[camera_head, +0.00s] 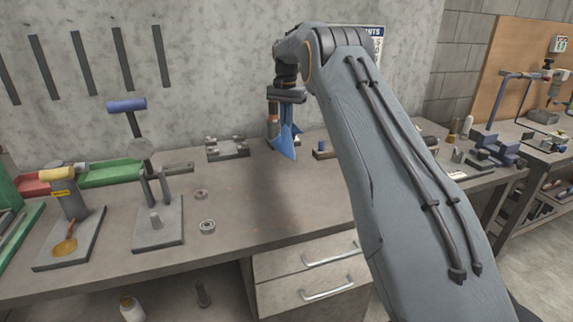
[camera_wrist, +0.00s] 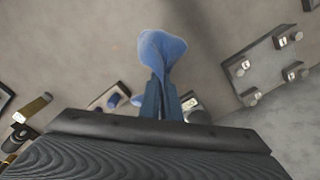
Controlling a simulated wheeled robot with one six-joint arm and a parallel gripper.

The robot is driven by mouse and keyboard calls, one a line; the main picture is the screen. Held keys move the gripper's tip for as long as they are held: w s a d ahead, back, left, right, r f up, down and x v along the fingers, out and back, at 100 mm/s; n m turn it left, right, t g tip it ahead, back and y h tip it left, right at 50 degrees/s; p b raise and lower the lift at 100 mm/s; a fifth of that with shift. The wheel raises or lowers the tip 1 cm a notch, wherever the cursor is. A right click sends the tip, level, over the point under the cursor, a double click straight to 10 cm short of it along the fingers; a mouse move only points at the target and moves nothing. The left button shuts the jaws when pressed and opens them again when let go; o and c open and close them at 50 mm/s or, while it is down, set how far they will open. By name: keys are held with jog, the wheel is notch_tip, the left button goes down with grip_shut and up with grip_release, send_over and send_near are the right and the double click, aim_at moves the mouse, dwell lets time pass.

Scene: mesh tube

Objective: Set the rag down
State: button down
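The blue rag (camera_head: 284,146) hangs from my gripper (camera_head: 287,116) above the back of the workbench (camera_head: 260,190), near the wall. In the wrist view the rag (camera_wrist: 162,52) spreads out past the fingertips, and my gripper (camera_wrist: 161,90) is shut on it. The rag's lower end tapers to a point. Whether its tip touches the bench top is hard to tell from these views.
A grey fixture plate (camera_head: 228,149) with several posts lies left of the rag. A small block with a blue peg (camera_head: 322,150) is to its right. Two small rings (camera_head: 207,226) lie nearer the front. The bench middle is clear.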

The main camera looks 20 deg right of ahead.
jog(key=w+a+f+n, duration=0.1)
jog(key=a, duration=0.8)
jog(key=d+f, duration=0.2)
jog(key=f, duration=0.1)
jog(key=d+f, duration=0.2)
jog(key=shift+s+f, duration=0.25)
jog(key=d, duration=0.2)
jog(key=d+f, duration=0.1)
jog(key=d, duration=0.2)
jog(key=d+f, duration=0.1)
jog(key=d, duration=0.1)
jog(key=shift+s+d+f, duration=0.25)
jog(key=shift+s+d, duration=0.1)
jog(key=shift+s, duration=0.05)
jog(key=shift+s+d+f, duration=0.1)
jog(key=shift+d+f, duration=0.2)
jog(key=shift+d, duration=0.5)
jog(key=c, duration=1.6)
grip_release()
jog(key=shift+o, duration=0.2)
